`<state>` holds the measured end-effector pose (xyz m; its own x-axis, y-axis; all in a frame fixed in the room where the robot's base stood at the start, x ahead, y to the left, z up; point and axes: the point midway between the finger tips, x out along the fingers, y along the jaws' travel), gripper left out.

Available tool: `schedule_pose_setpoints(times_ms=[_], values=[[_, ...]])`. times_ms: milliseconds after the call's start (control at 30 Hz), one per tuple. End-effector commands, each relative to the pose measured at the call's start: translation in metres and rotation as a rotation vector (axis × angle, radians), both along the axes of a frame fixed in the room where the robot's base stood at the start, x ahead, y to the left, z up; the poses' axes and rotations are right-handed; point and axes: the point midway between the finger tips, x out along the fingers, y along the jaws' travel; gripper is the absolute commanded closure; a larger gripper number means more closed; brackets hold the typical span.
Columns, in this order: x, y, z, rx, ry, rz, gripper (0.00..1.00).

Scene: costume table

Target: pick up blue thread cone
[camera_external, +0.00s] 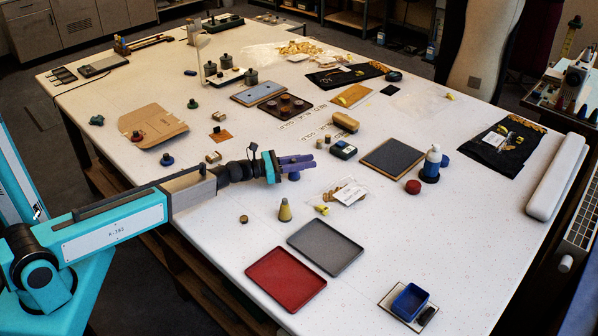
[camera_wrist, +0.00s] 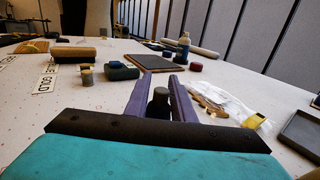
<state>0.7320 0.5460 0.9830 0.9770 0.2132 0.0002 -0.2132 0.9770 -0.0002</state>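A small dark blue object, likely the blue thread cone (camera_external: 294,176), stands on the white table just below my gripper's fingers and is partly hidden by them. In the wrist view a dark cone-like piece (camera_wrist: 158,106) shows between the fingers, its lower part hidden by my gripper. My gripper (camera_external: 308,163) has two purple fingers, which also show in the wrist view (camera_wrist: 161,85). The fingers are apart, with the dark piece between them; I cannot tell whether they touch it.
A clear bag (camera_external: 343,192) lies just right of the fingers. A yellow cone (camera_external: 285,210), a grey tray (camera_external: 325,248) and a red tray (camera_external: 285,279) are nearer the front.

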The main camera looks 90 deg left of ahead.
Motion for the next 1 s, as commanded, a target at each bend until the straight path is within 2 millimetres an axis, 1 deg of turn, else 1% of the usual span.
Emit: schedule_pose_setpoints(times_ms=[367,533,767,933,1000], values=[[0.000,0.000,0.000,0.000,0.000,0.000,1.00],[0.000,0.000,0.004,0.001,-0.001,0.000,1.00],[0.000,0.000,0.017,0.002,-0.001,0.000,1.00],[0.000,0.000,0.036,0.002,-0.002,0.000,1.00],[-0.009,-0.007,0.035,0.001,0.000,0.000,1.00]])
